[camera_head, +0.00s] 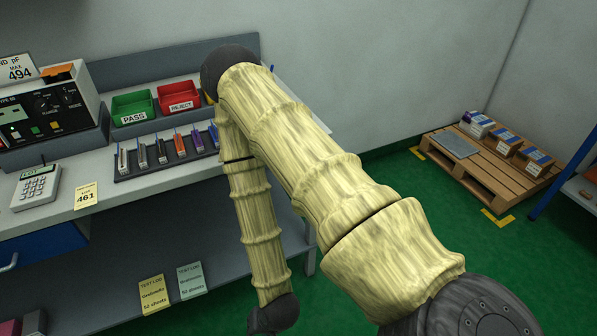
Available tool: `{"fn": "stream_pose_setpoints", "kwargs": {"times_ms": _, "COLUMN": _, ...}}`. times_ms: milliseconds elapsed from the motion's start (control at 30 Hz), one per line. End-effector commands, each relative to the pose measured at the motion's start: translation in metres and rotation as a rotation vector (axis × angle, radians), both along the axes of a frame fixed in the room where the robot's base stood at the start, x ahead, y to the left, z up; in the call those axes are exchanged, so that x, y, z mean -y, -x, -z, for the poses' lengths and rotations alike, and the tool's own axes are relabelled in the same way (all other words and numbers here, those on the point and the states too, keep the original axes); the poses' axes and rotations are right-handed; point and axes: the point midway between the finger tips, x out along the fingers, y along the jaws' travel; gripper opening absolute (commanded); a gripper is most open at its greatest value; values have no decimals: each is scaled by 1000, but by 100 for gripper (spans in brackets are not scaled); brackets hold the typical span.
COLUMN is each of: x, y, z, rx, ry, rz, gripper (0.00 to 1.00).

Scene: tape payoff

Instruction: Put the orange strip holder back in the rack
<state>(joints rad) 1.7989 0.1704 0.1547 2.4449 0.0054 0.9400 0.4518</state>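The black rack (168,167) lies on the grey bench, with several narrow upright strip holders in a row. One holder in the row looks orange-red (180,144); the others show white, brown, purple and blue tones. An orange piece (58,70) also sits on top of the dark tester at the far left; I cannot tell whether it is the strip holder or part of the tester. My arm crosses the middle and covers the rack's right end. My forearm hangs down in front of the bench to a dark joint at the bottom edge. My gripper is not in view.
Behind the rack stand a green PASS bin (132,107) and a red REJECT bin (178,97). A keypad device (36,187) and a yellow 461 card (86,196) lie at left. A lower shelf (90,290) holds two log pads. A loaded pallet (480,180) stands right.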

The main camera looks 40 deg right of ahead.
Motion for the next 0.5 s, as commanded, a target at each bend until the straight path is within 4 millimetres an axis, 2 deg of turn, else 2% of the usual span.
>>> {"fn": "stream_pose_setpoints", "kwargs": {"times_ms": 33, "x": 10, "y": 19, "z": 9, "rx": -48, "ry": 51, "rz": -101, "gripper": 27}}
{"fn": "stream_pose_setpoints", "kwargs": {"times_ms": 100, "x": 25, "y": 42, "z": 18, "rx": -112, "ry": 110, "rz": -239, "gripper": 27}}
{"fn": "stream_pose_setpoints", "kwargs": {"times_ms": 200, "x": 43, "y": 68, "z": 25, "rx": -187, "ry": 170, "rz": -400, "gripper": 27}}
{"fn": "stream_pose_setpoints", "kwargs": {"times_ms": 333, "x": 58, "y": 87, "z": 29, "rx": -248, "ry": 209, "rz": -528, "gripper": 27}}
{"fn": "stream_pose_setpoints", "kwargs": {"times_ms": 500, "x": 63, "y": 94, "z": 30, "rx": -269, "ry": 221, "rz": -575, "gripper": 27}}
